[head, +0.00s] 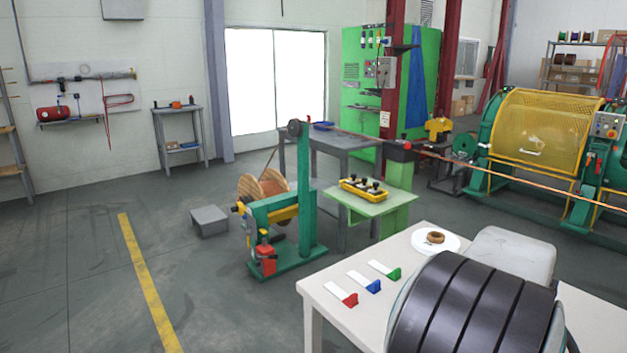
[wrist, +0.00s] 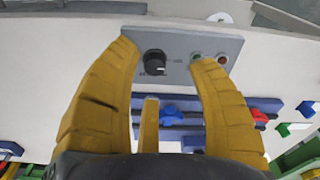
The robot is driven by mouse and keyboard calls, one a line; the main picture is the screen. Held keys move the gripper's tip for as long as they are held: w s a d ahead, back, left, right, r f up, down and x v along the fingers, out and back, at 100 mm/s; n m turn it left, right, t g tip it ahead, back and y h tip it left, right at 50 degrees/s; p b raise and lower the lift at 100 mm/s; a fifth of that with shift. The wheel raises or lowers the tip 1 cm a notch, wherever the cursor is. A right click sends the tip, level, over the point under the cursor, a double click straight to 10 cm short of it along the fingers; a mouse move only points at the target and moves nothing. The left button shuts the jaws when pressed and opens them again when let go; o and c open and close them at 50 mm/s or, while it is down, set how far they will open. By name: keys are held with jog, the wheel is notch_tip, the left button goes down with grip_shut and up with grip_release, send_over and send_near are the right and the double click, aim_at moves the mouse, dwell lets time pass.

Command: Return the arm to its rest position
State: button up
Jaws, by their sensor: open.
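My gripper (wrist: 165,57) shows in the wrist view with its two yellow ribbed fingers spread apart and nothing between them. Beyond the fingertips is a grey control panel (wrist: 190,42) with a black knob (wrist: 154,62), a red button and a green button. I cannot tell how far the fingers are from the panel. In the head view, a dark ribbed part of my arm (head: 475,308) fills the lower right, in front of the white table (head: 330,318). My gripper cannot be made out in the head view.
The white table bears red, blue and green-ended tags and a plate (head: 421,243) with a brown ring (head: 435,237). A green stand with a wooden reel (head: 249,188) is behind it. The yellow-caged strander (head: 545,130) stands at right. Open floor (head: 70,260) lies at left.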

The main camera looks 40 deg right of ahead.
jog(key=w+a+r+n+t+p, duration=0.1)
jog(key=w+a+r+n+p, duration=0.1)
jog(key=a, duration=0.8)
jog(key=w+a+r+n+t+p, duration=0.1)
jog(key=w+a+r+n+p, duration=0.2)
jog(key=w+a+n, duration=0.3)
jog(key=w+a+r+n+t+p, duration=0.1)
jog(key=w+a+r+n+p, duration=0.2)
jog(key=a, duration=1.1)
jog(key=shift+w+a+r+n+y, duration=0.15)
jog(key=shift+w+r+n+y, duration=0.4)
jog(key=shift+n, duration=0.95)
jog(key=shift+w, duration=0.1)
